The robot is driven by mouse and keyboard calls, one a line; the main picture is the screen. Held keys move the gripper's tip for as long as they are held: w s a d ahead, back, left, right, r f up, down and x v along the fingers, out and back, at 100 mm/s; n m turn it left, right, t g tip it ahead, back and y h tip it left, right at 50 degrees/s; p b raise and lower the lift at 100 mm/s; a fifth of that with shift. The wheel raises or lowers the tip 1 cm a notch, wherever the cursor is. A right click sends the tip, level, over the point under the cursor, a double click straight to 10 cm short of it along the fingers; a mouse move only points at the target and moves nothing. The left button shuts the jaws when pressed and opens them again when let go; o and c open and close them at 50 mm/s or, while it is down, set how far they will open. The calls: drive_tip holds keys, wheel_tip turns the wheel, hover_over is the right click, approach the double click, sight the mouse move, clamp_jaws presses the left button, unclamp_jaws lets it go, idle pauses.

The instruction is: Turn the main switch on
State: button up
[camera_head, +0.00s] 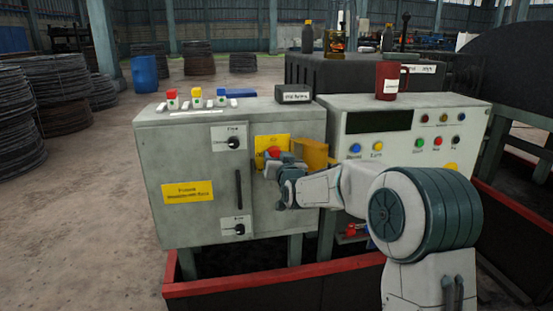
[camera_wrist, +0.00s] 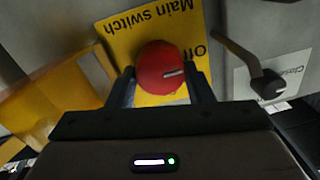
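The main switch is a round red knob (camera_wrist: 160,66) on a yellow plate (camera_wrist: 120,38) lettered "Main switch", upside down in the wrist view. A pale mark on the knob points right, below the partly hidden word "Off". My gripper (camera_wrist: 161,80) has one finger on each side of the knob, and both fingers appear to touch it. In the head view the knob (camera_head: 273,152) shows on the grey cabinet (camera_head: 160,150), partly hidden by my gripper (camera_head: 277,165). A yellow flap (camera_head: 313,153) stands out from the cabinet just right of it.
The cabinet door has a handle (camera_head: 239,190) and two more rotary switches. A button console (camera_head: 415,150) stands right; a red rail (camera_head: 270,282) runs below.

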drive_tip(key=shift+c, duration=1.4)
drive_tip(key=shift+f+b, duration=0.1)
drive_tip(key=shift+b, duration=0.3)
drive_tip(key=shift+f+m+t+h+b, duration=0.1)
drive_tip(key=shift+m+t+h+b, duration=0.15)
drive_tip(key=shift+m+b, duration=4.15)
drive_tip(key=shift+f+m+t+h+b, duration=0.1)
drive_tip(key=shift+m+t+h+b, duration=0.15)
drive_tip(key=shift+m+b, duration=4.1)
drive_tip(key=shift+m+p, duration=0.55)
drive_tip(key=shift+m, duration=0.1)
drive_tip(key=o, duration=1)
